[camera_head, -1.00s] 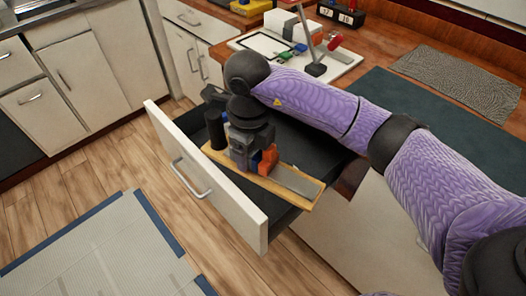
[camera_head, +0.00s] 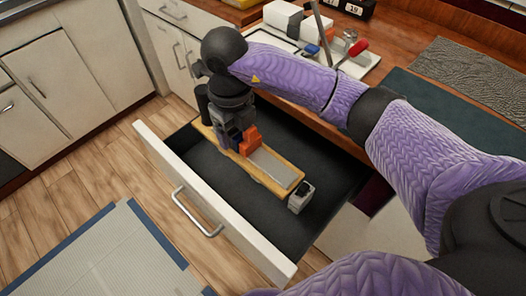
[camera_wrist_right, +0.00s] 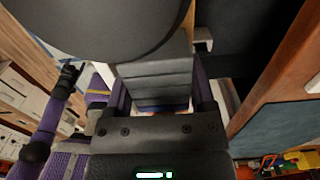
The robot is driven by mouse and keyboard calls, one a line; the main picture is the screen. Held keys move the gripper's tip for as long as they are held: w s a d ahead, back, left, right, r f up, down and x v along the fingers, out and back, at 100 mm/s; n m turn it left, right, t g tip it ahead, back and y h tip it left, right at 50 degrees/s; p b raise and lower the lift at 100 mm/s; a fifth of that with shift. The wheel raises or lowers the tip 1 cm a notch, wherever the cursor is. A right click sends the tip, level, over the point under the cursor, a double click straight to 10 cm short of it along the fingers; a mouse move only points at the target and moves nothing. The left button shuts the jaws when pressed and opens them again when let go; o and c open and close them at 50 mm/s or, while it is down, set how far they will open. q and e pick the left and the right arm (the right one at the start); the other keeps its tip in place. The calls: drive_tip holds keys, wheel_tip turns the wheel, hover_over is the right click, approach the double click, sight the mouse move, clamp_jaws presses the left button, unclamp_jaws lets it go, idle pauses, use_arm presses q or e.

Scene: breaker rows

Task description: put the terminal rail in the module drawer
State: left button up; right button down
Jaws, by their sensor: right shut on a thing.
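The terminal rail (camera_head: 275,168) is a long yellow-brown bar with a grey metal strip, and grey and orange blocks near its far end. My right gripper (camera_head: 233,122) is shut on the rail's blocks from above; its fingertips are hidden. The rail lies over the black inside of the open module drawer (camera_head: 224,190), within its walls in the head view. I cannot tell whether it touches the floor. In the right wrist view a dark, small shape at the end of a purple arm looks like my left gripper (camera_wrist_right: 70,75); its jaws are unclear.
A small grey and black block (camera_head: 300,197) is in the drawer by the rail's near end. The drawer's white front with a handle (camera_head: 196,212) stands out over the wood floor. The counter above holds a white board (camera_head: 345,62), a red-handled tool and a dark green mat (camera_head: 455,110).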

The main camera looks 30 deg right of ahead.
sight(235, 137)
drive_tip(key=f, duration=0.1)
drive_tip(key=w+f+b, duration=0.1)
drive_tip(key=f, duration=0.1)
drive_tip(key=f+b, duration=0.4)
drive_tip(key=f, duration=0.3)
drive_tip(key=f+b, duration=0.5)
drive_tip(key=f, duration=0.2)
drive_tip(key=s+f+b, duration=0.1)
drive_tip(key=f+b, duration=0.3)
drive_tip(key=f, duration=0.3)
drive_tip(key=shift+a+f, duration=0.3)
drive_tip(key=shift+a, duration=0.05)
drive_tip(key=shift+r, duration=0.25)
drive_tip(key=shift+c, duration=0.7)
unclamp_jaws()
drive_tip(key=shift+f, duration=0.15)
drive_tip(key=shift+o, duration=0.7)
use_arm(q)
drive_tip(key=s+a+f+g, duration=0.1)
drive_tip(key=s+f, duration=0.1)
drive_tip(key=f, duration=0.5)
drive_tip(key=s+a+f+g, duration=0.1)
drive_tip(key=s+a+f, duration=0.1)
drive_tip(key=f, duration=0.5)
drive_tip(key=shift+s+f+y, duration=0.35)
drive_tip(key=shift+y, duration=0.05)
